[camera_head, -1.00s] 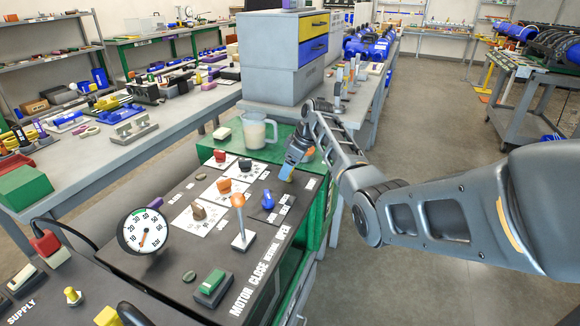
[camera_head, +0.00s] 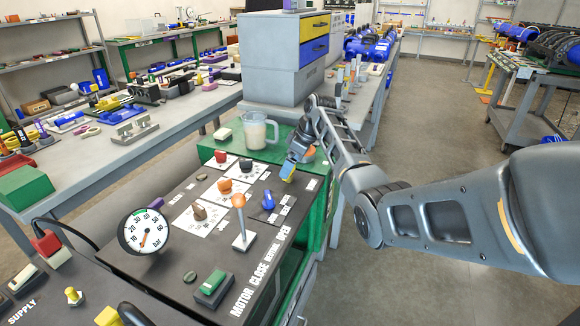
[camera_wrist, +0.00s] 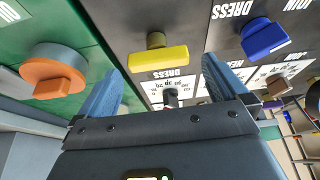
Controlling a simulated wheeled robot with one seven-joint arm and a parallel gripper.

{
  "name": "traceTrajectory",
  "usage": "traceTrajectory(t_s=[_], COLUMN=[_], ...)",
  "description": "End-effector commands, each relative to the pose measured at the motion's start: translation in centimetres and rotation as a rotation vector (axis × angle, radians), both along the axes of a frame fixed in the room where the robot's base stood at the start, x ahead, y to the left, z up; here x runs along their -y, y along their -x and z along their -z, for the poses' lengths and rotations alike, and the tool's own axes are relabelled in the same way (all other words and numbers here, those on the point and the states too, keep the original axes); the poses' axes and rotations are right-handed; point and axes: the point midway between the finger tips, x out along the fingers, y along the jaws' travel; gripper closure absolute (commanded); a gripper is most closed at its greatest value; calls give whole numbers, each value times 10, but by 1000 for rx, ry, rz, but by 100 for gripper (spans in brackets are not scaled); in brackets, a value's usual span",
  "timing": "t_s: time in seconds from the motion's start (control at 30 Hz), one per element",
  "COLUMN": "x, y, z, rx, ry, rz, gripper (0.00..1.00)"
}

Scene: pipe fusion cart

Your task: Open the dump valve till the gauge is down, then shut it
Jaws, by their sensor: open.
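The gauge (camera_head: 145,231) is a round white dial at the left end of the dark panel. Its orange needle points down, slightly left; the exact reading is too small to tell. A yellow knob (camera_wrist: 158,57) lies ahead of my open gripper (camera_wrist: 160,88) in the wrist view, between the fingers and apart from them. In the head view my gripper (camera_head: 289,170) hangs over the panel's far right end and hides that spot. A blue knob (camera_head: 268,201) sits nearer; it also shows in the wrist view (camera_wrist: 265,38). I cannot read which knob is the dump valve.
An orange knob (camera_wrist: 52,84) stands on green beside my left finger. Red (camera_head: 221,157), orange (camera_head: 225,187) and brown (camera_head: 199,212) knobs and an orange-topped lever (camera_head: 239,220) stand on the panel. A clear jug (camera_head: 256,131) stands on the green top behind.

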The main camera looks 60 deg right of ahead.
Motion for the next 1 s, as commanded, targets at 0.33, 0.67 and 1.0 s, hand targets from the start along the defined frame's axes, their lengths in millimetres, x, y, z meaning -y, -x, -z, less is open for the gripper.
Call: traceTrajectory(t_s=[0.33, 0.67, 1.0], x=[1, 0, 0], y=[20, 23, 23], z=[-49, -57, -57], rx=[2, 0, 1], ry=[2, 1, 1], rz=[-1, -2, -2], gripper=[0, 0, 0])
